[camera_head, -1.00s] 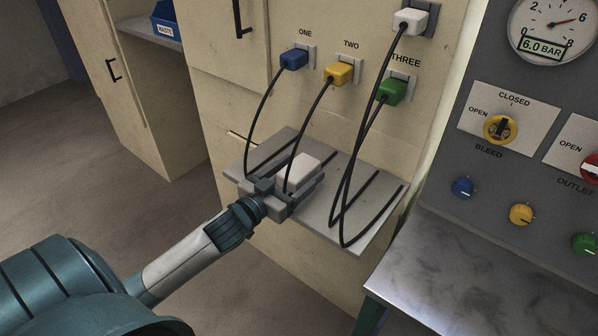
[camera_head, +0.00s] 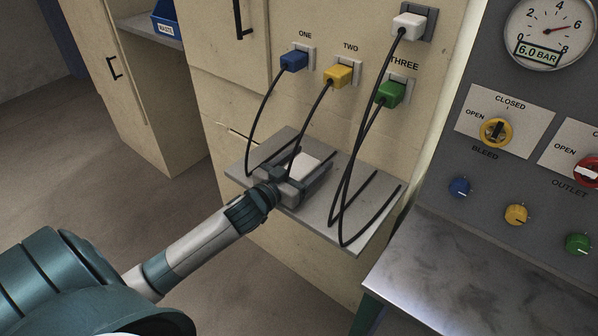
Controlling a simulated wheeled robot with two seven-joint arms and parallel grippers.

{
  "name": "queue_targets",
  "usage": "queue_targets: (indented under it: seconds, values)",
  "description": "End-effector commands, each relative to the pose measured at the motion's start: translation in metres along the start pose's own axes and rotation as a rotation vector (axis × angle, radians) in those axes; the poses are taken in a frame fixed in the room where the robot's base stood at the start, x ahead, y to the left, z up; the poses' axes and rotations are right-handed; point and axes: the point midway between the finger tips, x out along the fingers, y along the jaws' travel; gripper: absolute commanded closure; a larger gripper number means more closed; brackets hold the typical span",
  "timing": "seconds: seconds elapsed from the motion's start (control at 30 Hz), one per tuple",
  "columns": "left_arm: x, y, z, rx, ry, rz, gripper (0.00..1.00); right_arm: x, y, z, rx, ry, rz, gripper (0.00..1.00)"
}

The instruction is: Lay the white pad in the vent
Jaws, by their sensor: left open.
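A white block that looks like the white pad (camera_head: 305,162) is on the grey shelf (camera_head: 325,222) below the coloured plugs. My left gripper (camera_head: 300,176) reaches in from the lower left and is open at the pad, its fingers partly hiding it. I cannot tell whether the fingers touch the pad. The shelf top has dark straight lines, perhaps slots; I cannot make out which thing is the vent. My right gripper is not in view.
Black cables hang from the blue (camera_head: 294,61), yellow (camera_head: 338,75), green (camera_head: 391,92) and white (camera_head: 408,27) plugs, close to the gripper and over the shelf. A metal bench (camera_head: 455,275) stands at the right under a panel with a gauge (camera_head: 549,30) and knobs.

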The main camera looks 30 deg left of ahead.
Motion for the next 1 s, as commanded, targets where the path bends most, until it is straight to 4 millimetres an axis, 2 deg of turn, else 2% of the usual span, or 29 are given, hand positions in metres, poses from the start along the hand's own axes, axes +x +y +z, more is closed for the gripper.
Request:
queue_targets:
  seconds: [0.17, 0.37, 0.43, 0.47, 0.77, 1.0]
  values:
    - [0.000, 0.000, 0.000, 0.000, 0.000, 0.000, 0.28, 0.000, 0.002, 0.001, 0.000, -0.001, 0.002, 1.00]
    - [0.000, 0.000, 0.000, 0.000, 0.000, 0.000, 0.72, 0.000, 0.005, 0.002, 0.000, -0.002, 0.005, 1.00]
    - [0.000, 0.000, 0.000, 0.000, 0.000, 0.000, 0.72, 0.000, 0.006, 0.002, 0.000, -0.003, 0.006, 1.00]
    - [0.000, 0.000, 0.000, 0.000, 0.000, 0.000, 0.75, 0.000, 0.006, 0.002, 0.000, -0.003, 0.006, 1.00]
    - [0.000, 0.000, -0.004, 0.000, 0.002, 0.000, 0.75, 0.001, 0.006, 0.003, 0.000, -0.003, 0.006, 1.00]
    - [-0.001, 0.000, -0.028, 0.001, 0.004, 0.002, 0.75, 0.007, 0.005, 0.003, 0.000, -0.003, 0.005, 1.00]
